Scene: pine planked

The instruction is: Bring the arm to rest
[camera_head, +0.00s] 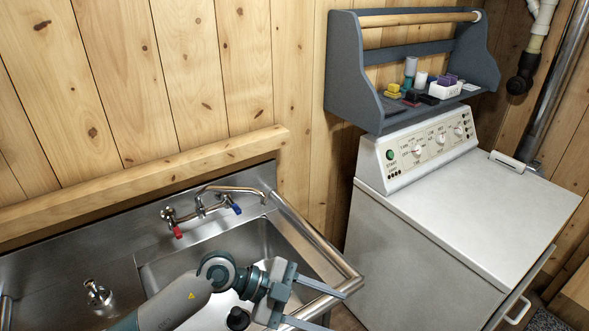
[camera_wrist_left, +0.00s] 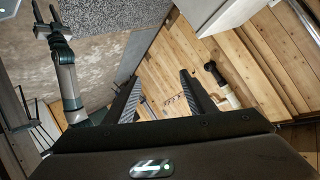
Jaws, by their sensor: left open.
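My left gripper (camera_head: 328,300) is in the lower middle of the head view, above the right rim of the steel sink. Its two fingers are spread apart and point to the right, with nothing between them. In the left wrist view its fingers (camera_wrist_left: 162,100) are also apart and empty, with wooden planks beyond them. My right arm shows at the upper left of the left wrist view, and its gripper (camera_wrist_left: 46,18) has two separated prongs with nothing seen between them. The right gripper is not in the head view.
The steel sink (camera_head: 300,229) has a tap (camera_head: 200,205) and a soap dispenser (camera_head: 98,295). A white washing machine (camera_head: 480,205) stands right of it. A grey wall shelf (camera_head: 350,75) above holds small items. Pipes (camera_head: 550,90) run up the right wall.

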